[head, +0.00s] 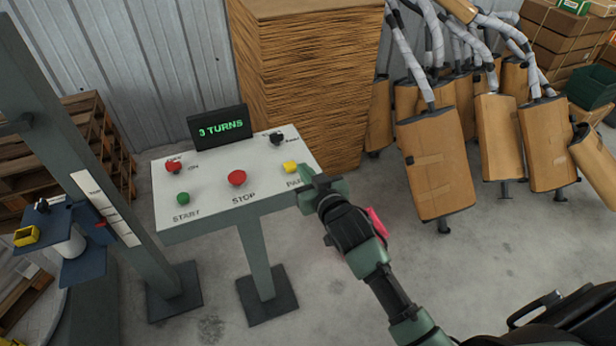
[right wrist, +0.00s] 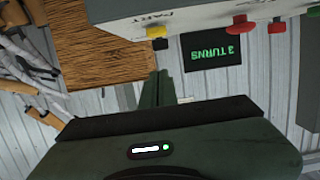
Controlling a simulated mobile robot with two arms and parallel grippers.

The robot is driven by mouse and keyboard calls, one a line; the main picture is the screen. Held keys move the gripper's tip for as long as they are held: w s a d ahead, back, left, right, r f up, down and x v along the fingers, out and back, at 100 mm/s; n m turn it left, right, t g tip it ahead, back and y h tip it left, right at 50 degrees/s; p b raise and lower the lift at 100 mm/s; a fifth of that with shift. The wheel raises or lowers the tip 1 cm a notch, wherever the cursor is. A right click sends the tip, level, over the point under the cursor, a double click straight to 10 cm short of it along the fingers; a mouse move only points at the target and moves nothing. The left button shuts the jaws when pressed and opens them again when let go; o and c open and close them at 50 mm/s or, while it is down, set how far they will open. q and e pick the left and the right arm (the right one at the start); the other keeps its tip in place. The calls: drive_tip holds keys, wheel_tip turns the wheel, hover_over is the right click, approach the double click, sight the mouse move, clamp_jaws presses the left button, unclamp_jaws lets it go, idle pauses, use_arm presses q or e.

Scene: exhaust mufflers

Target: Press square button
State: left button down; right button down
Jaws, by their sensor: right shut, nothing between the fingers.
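A white control panel (head: 215,200) on a grey pedestal carries several buttons. A small yellow button (head: 290,167), the squarest-looking one, sits at its right side, above a partly hidden label. It also shows in the right wrist view (right wrist: 156,32), near a label that seems to read "PART". A red STOP button (head: 237,178) is in the middle and a green START button (head: 183,198) at the left. My right gripper (head: 307,182) is shut and empty, close to the panel's right edge beside the yellow button; I see no contact. My left gripper is not in view.
A black display (head: 219,127) reading "3 TURNS" stands at the panel's back. A red switch (head: 173,167) and a black knob (head: 276,138) are also on the panel. A tall cardboard stack (head: 305,80) stands behind; wrapped mufflers (head: 436,160) stand right. A grey post rises at left.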

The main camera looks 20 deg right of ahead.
drive_tip(key=shift+v, duration=1.15)
drive_tip(key=shift+a+r, duration=0.1)
